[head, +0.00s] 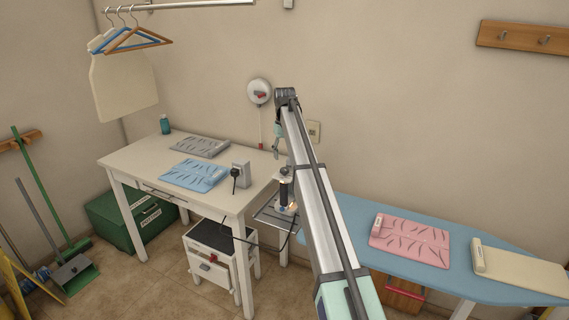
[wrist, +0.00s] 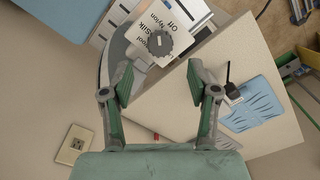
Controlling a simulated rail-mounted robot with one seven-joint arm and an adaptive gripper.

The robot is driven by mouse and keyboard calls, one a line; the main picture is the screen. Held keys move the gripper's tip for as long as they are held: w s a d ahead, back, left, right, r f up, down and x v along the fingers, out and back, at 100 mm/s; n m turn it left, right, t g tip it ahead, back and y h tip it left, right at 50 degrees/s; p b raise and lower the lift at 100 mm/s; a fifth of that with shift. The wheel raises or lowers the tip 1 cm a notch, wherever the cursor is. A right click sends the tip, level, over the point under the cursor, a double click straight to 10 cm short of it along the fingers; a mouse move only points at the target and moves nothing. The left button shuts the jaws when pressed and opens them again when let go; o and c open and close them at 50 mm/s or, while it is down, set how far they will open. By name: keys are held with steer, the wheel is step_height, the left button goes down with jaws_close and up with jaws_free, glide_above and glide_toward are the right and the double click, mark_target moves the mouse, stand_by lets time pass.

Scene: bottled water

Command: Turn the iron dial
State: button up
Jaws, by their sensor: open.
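The iron's dial (wrist: 159,43) is a dark grey notched knob with a pale mark. It sits on a white plate (wrist: 150,22) printed with words such as Off, Nylon, Silk and Wool. In the wrist view my gripper (wrist: 160,80) is open and empty, its two fingers apart below the dial and not touching it. In the head view my gripper (head: 277,142) hangs above a dark upright object, probably the iron (head: 286,190), on a small metal shelf (head: 272,222) beside the white table. My arm partly covers this area, and the dial cannot be made out there.
The white table (head: 130,160) holds folded blue cloth (head: 194,175), grey cloth (head: 200,146) and a small grey box (head: 240,174). The blue ironing board (head: 355,212) at right carries folded pink cloth (head: 410,240).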

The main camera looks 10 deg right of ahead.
mark_target(284, 169)
step_height(284, 169, up, 6)
steer(key=shift+f, duration=0.15)
stand_by(0.3)
steer(key=s+f+m, duration=0.1)
steer(key=s+f, duration=1.1)
steer(key=f, duration=0.4)
steer(key=s+f, duration=1.1)
steer(key=f, duration=0.4)
steer(key=s+f+g, duration=0.2)
steer(key=s+f, duration=0.8)
steer(key=s, duration=0.8)
steer(key=s+f+g, duration=0.2)
steer(key=s+f, duration=0.9)
steer(key=s, duration=0.7)
steer(key=s+f+m+g, duration=0.1)
steer(key=s+f+g, duration=0.1)
steer(key=s+f, duration=0.9)
steer(key=s, duration=0.8)
steer(key=shift+a+g, duration=0.2)
steer(key=shift+g, duration=0.2)
